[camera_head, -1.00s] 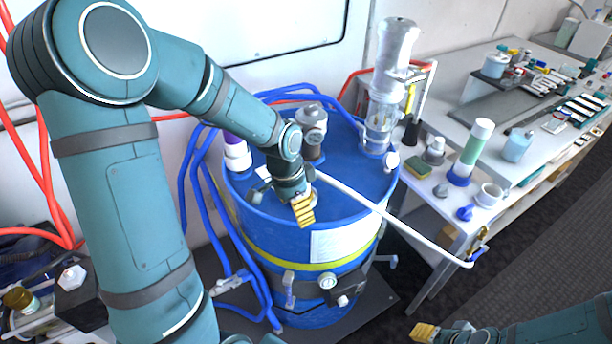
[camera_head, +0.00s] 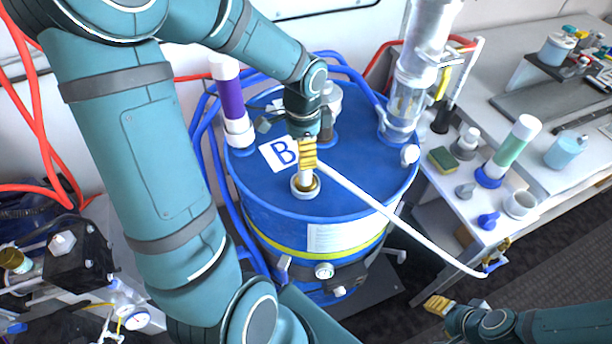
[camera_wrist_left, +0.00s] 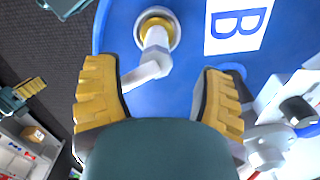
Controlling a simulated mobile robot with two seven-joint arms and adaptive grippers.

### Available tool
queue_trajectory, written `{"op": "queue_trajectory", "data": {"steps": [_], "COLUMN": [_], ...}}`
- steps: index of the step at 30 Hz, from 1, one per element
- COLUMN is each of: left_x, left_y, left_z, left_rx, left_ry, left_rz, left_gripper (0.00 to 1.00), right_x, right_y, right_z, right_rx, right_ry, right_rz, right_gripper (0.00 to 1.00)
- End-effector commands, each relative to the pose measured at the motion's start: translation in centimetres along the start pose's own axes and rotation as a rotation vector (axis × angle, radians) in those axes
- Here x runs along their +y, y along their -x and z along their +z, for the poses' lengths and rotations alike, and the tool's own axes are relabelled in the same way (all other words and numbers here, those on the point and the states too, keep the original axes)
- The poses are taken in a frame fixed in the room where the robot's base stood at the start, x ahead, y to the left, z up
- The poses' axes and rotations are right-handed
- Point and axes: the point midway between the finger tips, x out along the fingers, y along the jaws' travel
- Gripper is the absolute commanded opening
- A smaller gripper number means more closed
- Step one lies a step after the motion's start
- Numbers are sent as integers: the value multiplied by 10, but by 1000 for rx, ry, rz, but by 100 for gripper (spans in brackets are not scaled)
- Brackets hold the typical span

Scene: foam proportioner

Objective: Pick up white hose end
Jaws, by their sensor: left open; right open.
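The white hose (camera_head: 390,215) runs from the top of the blue drum (camera_head: 275,205) down to the right. Its white end (camera_head: 304,181) stands in a yellow-ringed port near the drum's front rim. In the left wrist view the white end (camera_wrist_left: 155,52) shows as a bent elbow, ahead of and between the spread yellow fingers. My left gripper (camera_head: 308,155) is open above the drum, close to the hose end; contact cannot be told. My right gripper (camera_head: 437,305) is open and empty at the lower right, away from the drum.
A purple-and-white cylinder (camera_head: 231,100), a clear cylinder (camera_head: 405,105) and a "B" label (camera_head: 280,153) are on the drum top. A bench (camera_head: 470,125) at right holds bottles and a sponge. Red hoses (camera_head: 35,130) hang at left.

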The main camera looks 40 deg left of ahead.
Motion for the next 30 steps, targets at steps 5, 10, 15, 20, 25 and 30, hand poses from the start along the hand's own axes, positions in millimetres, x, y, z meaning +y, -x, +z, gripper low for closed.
{"op": "queue_trajectory", "data": {"steps": [5, 10, 15, 20, 25, 30], "left_x": [0, 2, 5, 4, 4, 4], "left_y": [-17, -30, -56, -69, -70, -70], "left_z": [0, -1, -3, -3, -3, -4], "left_rx": [0, -1, -1, 0, 0, 0], "left_ry": [0, -1, -1, 1, 1, 1], "left_rz": [1, 2, 3, 1, 0, 0], "left_gripper": [70, 70, 70, 70, 70, 43], "right_x": [1, 2, 3, 3, 3, 3], "right_y": [-3, -4, -8, -10, -10, -10], "right_z": [0, 0, 1, 1, 1, 1], "right_rx": [1, 0, 0, 0, 0, 0], "right_ry": [0, 0, 0, 0, 0, 0], "right_rz": [1, 1, 2, 2, 2, 2], "right_gripper": [47, 47, 47, 47, 47, 47]}}
